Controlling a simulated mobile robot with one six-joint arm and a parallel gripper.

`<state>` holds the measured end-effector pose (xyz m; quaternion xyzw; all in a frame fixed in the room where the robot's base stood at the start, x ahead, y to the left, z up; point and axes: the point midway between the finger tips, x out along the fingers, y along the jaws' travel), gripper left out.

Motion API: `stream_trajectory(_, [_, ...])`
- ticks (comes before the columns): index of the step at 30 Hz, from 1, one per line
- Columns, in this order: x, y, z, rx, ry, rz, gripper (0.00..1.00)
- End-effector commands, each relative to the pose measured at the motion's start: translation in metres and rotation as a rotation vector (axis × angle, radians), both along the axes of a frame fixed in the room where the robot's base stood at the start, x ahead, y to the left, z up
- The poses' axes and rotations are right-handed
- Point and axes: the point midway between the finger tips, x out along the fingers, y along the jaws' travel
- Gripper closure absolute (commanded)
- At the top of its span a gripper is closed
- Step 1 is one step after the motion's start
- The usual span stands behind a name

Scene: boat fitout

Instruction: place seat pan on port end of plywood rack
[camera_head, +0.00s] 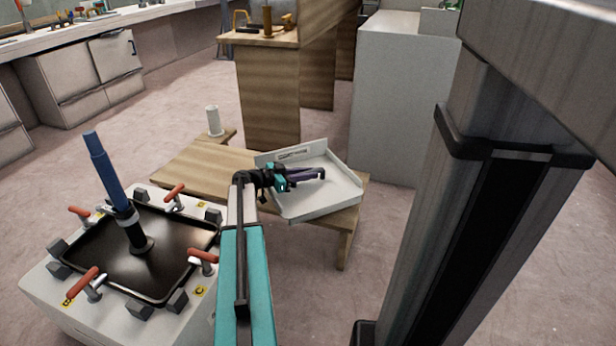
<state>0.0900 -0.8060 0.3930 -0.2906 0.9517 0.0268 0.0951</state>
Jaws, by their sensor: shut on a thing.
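The seat pan (332,198) is a shallow white tray with raised walls and a small label on its back wall. It is over the right end of the low plywood rack (190,170), turned slightly askew to it. Whether it rests on the wood or hangs just above cannot be told. My gripper (318,174), with dark purple fingers, is over the pan's inner area and shut on it. The exact grip point is hidden by the fingers. The rack's left part is bare apart from a white cylinder (213,121) on a small wooden ledge at its back.
A white fixture (45,288) with a black tray, red-handled clamps and an upright blue tool (107,170) stands front left, close to the rack. A wooden counter (268,95) and a white cabinet (402,100) stand behind. A grey column fills the right. Floor right of the rack is clear.

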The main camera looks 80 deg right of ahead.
Motion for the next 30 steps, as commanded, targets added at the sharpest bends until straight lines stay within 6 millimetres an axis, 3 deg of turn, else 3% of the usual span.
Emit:
stream_trajectory(4, [0.000, 0.000, 0.002, 0.000, 0.002, 0.000, 1.00])
stream_trajectory(5, [0.000, 0.000, -0.001, 0.002, -0.001, 0.000, 0.80])
stream_trajectory(8, [0.000, 0.000, -0.001, 0.002, -0.001, 0.000, 0.64])
stream_trajectory(20, [0.001, 0.001, 0.001, 0.002, 0.000, -0.001, 0.64])
stream_trajectory(30, [0.029, 0.020, 0.010, 0.002, 0.000, 0.001, 0.64])
